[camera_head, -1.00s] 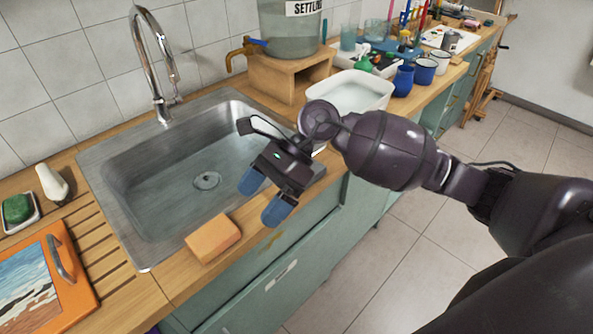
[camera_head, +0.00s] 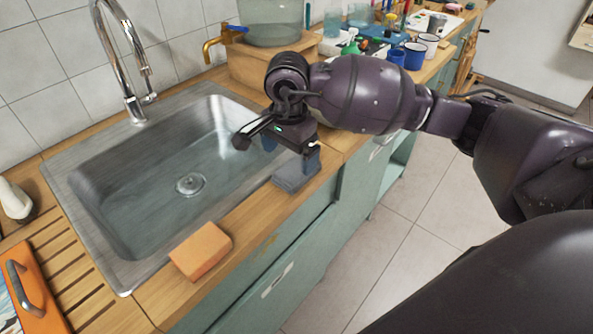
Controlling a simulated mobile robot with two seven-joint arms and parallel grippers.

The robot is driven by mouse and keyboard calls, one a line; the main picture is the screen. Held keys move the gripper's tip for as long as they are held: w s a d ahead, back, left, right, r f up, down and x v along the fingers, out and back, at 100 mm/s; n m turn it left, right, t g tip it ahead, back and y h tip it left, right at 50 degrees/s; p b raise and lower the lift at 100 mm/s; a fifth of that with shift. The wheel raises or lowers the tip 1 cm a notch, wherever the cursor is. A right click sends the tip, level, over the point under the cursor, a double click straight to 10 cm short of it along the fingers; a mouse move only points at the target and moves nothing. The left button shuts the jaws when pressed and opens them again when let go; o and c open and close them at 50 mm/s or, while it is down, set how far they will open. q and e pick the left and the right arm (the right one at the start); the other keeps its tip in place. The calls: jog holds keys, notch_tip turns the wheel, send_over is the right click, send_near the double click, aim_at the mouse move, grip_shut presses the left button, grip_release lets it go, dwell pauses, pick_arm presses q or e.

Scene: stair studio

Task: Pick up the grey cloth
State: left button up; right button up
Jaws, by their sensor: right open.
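The grey cloth (camera_head: 296,178) lies folded on the wooden counter's front edge, at the right front corner of the sink. The gripper hides the far part of the cloth. My left gripper is not in view.
The steel sink (camera_head: 85,225) with its tap (camera_head: 125,60) lies left of the gripper. An orange sponge (camera_head: 201,251) sits on the front edge. A wooden stand (camera_head: 240,68) with a water vessel is behind the arm. Blue and white cups (camera_head: 414,55) stand farther back.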

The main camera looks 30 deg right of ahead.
aim_at(293, 171)
jog(key=shift+w+d+f, duration=0.1)
jog(key=shift+d+f, duration=0.15)
jog(key=shift+f, duration=1.1)
jog(key=shift+w+d+f, duration=0.1)
jog(key=shift+d+f, duration=0.1)
jog(key=shift+f, duration=1.15)
jog(key=shift+s, duration=0.1)
jog(key=c, duration=1)
jog(key=shift+r, duration=0.15)
notch_tip(293, 171, up, 20)
jog(key=p, duration=0.1)
